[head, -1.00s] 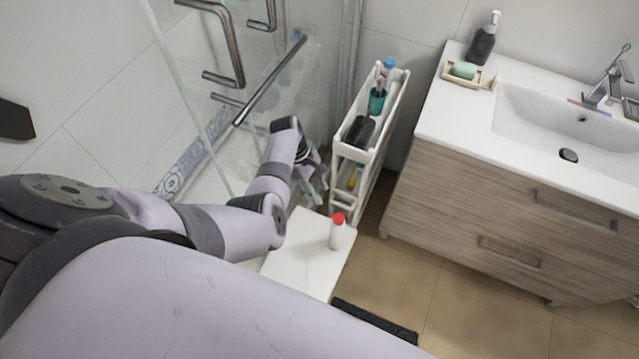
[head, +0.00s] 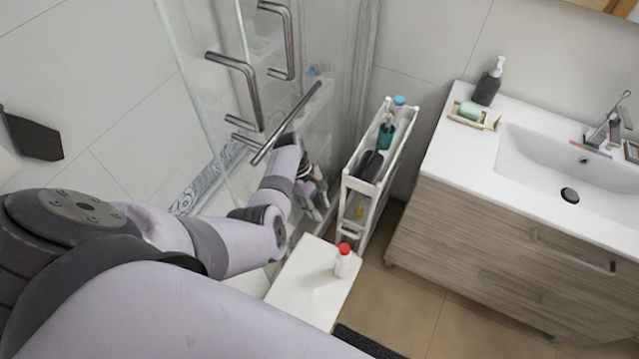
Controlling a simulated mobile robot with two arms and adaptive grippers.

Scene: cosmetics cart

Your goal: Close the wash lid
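A small white bottle with a red cap (head: 343,261) stands upright on a white stool top (head: 300,284). The cap sits on top of the bottle, and I cannot tell how firmly it is closed. My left gripper (head: 319,206) points down beside the left side of the narrow white cart, above and behind the bottle and apart from it. Its fingers look spread with nothing between them, though they are small here. The forearm hides part of the gripper. My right gripper is not in view.
The narrow white cart (head: 350,184) holds a teal bottle (head: 386,136) and dark items. A glass shower door with metal handles (head: 240,85) stands close behind my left arm. A wooden vanity (head: 480,240) is at the right. Tan floor (head: 400,300) lies open between.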

